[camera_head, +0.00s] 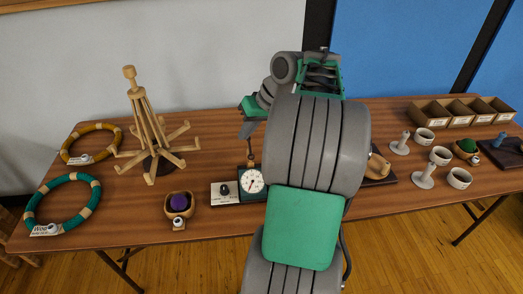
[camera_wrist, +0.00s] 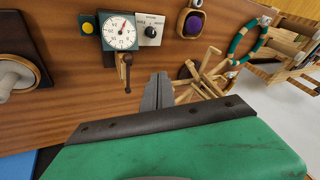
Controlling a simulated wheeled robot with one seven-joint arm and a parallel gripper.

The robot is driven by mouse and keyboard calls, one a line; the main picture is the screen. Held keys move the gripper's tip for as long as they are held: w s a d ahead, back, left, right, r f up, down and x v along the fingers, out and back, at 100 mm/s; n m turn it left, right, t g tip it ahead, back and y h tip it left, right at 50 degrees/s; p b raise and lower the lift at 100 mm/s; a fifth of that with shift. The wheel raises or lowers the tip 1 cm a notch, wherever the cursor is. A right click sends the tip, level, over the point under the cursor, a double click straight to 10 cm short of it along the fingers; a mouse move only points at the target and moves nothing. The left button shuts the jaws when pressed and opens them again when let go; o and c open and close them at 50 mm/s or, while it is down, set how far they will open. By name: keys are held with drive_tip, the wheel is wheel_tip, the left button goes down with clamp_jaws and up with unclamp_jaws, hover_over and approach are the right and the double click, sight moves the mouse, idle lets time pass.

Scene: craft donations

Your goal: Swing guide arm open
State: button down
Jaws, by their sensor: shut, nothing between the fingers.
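A small brown arm with a rounded end (camera_wrist: 127,72), which looks like the guide arm, sticks out from the edge of the white round dial (camera_wrist: 119,31) in the wrist view. In the head view the dial (camera_head: 251,181) sits on a dark box, with the brown arm (camera_head: 250,156) behind it. My gripper (camera_wrist: 162,78) is shut and empty, to the right of the brown arm in the wrist view and apart from it. In the head view my gripper (camera_head: 246,132) points down above and behind the dial box. My arm hides the area right of the dial.
A wooden swift with pegs (camera_head: 151,150) stands left of the dial. A white knob plate (camera_head: 225,192) and a bowl with purple yarn (camera_head: 180,204) are nearby. A teal ring (camera_head: 41,199) lies far left. White cups (camera_head: 459,178) and wooden bins (camera_head: 467,117) stand right.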

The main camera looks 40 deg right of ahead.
drive_tip(key=t, duration=0.1)
approach(250, 148)
drive_tip(key=s+d+r, duration=0.3)
drive_tip(key=s+d, duration=0.2)
drive_tip(key=s, duration=0.2)
drive_tip(key=w+a+f+b, duration=0.2)
drive_tip(key=w+a+f, duration=0.4)
drive_tip(key=f, duration=0.3)
drive_tip(key=shift+w+a+m, duration=0.3)
drive_tip(key=shift+m, duration=0.1)
drive_tip(key=shift+f, duration=0.1)
